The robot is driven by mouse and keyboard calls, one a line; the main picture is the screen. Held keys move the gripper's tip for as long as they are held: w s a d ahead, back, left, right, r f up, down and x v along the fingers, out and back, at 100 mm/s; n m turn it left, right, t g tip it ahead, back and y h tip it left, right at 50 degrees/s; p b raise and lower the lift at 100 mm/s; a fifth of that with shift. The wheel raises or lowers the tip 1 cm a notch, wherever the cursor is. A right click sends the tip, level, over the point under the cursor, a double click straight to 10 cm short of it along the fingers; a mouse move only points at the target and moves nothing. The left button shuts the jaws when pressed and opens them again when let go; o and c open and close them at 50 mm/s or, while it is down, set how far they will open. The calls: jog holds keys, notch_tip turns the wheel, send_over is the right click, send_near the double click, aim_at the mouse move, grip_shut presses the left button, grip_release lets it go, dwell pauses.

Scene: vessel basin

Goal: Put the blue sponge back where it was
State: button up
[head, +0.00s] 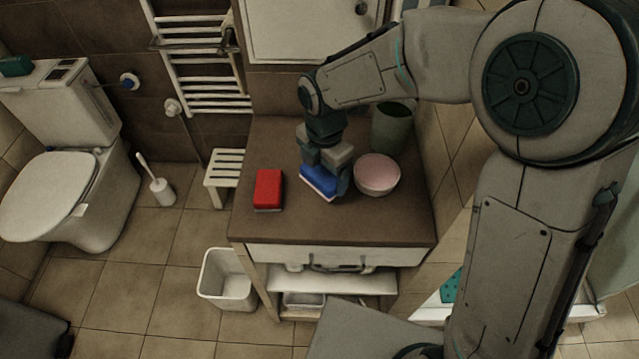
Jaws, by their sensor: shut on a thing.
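The blue sponge (318,182) is at the middle of the brown counter (262,145), with a pale layer along its lower edge. My gripper (325,177) points down over it from behind and is shut on it. The fingers hide part of the sponge. I cannot tell whether the sponge touches the counter or is slightly above it.
A red sponge (268,189) lies left of the blue one. A pink bowl (377,174) stands close on the right, with a dark green container (392,128) behind it. The counter's front left is clear. A white bin (227,280) stands on the floor.

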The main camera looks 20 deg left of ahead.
aim_at(319, 186)
jog(key=shift+s+a+f, duration=0.35)
jog(key=shift+s+f, duration=0.1)
jog(key=shift+f, duration=0.05)
notch_tip(319, 186, down, 4)
jog(key=shift+r, duration=0.1)
jog(key=o, duration=0.7)
jog(key=shift+r, duration=0.1)
notch_tip(319, 186, up, 12)
jog(key=shift+f, duration=0.1)
